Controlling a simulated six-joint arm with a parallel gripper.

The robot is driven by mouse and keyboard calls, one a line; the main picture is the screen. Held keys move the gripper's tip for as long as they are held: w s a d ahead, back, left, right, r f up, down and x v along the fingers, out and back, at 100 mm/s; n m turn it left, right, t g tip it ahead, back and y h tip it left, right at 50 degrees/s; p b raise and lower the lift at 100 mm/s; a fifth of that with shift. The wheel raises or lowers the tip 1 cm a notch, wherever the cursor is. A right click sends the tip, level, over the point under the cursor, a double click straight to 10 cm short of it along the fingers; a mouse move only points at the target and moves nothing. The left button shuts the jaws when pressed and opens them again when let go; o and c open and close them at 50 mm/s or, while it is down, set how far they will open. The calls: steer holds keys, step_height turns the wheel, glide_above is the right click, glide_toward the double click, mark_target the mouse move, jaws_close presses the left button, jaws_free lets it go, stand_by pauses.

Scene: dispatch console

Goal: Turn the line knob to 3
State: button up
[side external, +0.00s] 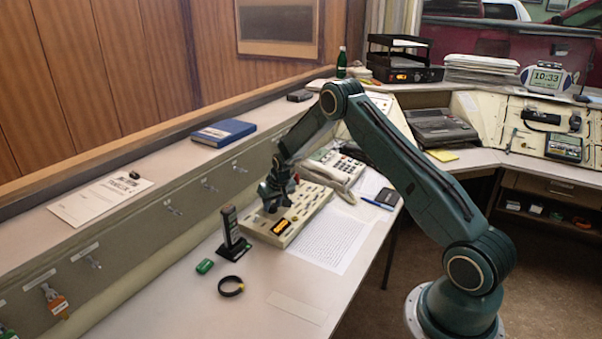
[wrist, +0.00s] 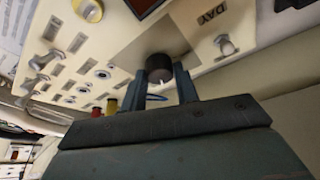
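The black round knob (wrist: 167,68) on the cream console panel (wrist: 120,52) is at the top centre of the wrist view. A small white mark shows near its lower edge; no number beside it can be read. My gripper (wrist: 172,80) has its fingertips at the knob's lower edge in that view. Whether they press on its sides cannot be told. In the side external view my gripper (side external: 274,197) is low over the left end of the console (side external: 305,207) and hides the knob there.
Beside the knob are a switch (wrist: 227,45) by a "DAY" label and several toggles and buttons. A telephone (side external: 335,168) stands behind, with paper (side external: 328,240) to the right.

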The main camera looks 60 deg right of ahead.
steer(key=shift+m, duration=0.3)
steer(key=m+g+h, duration=0.1)
steer(key=m, duration=0.2)
steer(key=shift+w+a+m, duration=0.1)
steer(key=shift+m, duration=0.2)
steer(key=m+g, duration=0.1)
steer(key=m, duration=0.2)
steer(key=m+g+h, duration=0.1)
steer(key=m, duration=0.1)
steer(key=shift+w+m, duration=0.1)
steer(key=shift+m, duration=0.3)
steer(key=o, duration=0.9)
steer(key=shift+o, duration=0.2)
steer(key=shift+a+r, duration=0.1)
steer(key=v, duration=1.3)
steer(key=shift+a+r, duration=0.25)
steer(key=shift+a, duration=0.05)
